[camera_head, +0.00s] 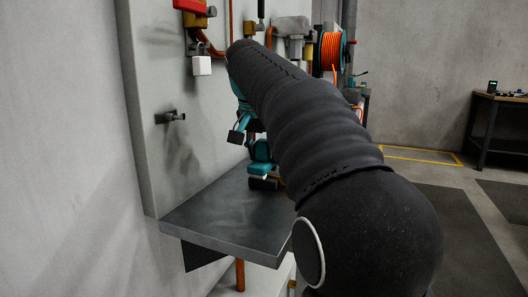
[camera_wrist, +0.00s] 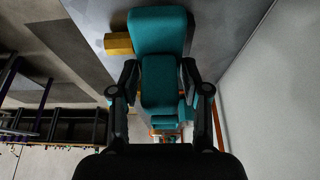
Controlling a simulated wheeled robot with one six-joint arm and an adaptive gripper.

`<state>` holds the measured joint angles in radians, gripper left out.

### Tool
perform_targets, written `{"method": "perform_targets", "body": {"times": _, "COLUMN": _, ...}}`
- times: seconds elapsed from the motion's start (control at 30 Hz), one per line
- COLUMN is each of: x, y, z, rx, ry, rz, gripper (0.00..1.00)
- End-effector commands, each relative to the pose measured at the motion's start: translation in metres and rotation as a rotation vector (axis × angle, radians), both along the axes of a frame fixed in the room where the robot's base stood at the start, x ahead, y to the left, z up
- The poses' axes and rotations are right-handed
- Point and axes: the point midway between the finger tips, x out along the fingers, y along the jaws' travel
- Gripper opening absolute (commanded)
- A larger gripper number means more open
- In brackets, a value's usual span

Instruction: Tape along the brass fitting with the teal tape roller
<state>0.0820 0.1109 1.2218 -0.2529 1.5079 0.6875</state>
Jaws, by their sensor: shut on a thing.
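The teal tape roller (camera_wrist: 160,82) is between the two fingers of my gripper (camera_wrist: 160,78) in the wrist view, and the fingers are shut on it. In the head view teal parts of the roller (camera_head: 261,152) show just above the grey shelf, beside my black arm, which hides much of it. I cannot tell whether it touches the shelf. A yellow brass-coloured piece (camera_wrist: 118,44) shows beside the roller's far end in the wrist view, partly hidden; it may be the brass fitting. I cannot tell whether the roller touches it.
The grey shelf (camera_head: 215,215) juts from the wall panel (camera_head: 150,60). A peg (camera_head: 170,117) and a white padlock (camera_head: 202,66) are on the panel. An orange hose reel (camera_head: 331,50) is behind my arm. A workbench (camera_head: 500,98) stands far right; open floor lies between.

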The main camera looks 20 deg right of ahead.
Motion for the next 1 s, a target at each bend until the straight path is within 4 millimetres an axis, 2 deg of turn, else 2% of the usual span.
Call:
{"method": "perform_targets", "body": {"times": 0.57, "x": 0.000, "y": 0.000, "z": -0.015, "rx": 0.000, "ry": 0.000, "rz": 0.000, "gripper": 0.05}}
{"method": "perform_targets", "body": {"times": 1.0, "x": 0.000, "y": 0.000, "z": -0.014, "rx": 0.000, "ry": 0.000, "rz": 0.000, "gripper": 0.05}}
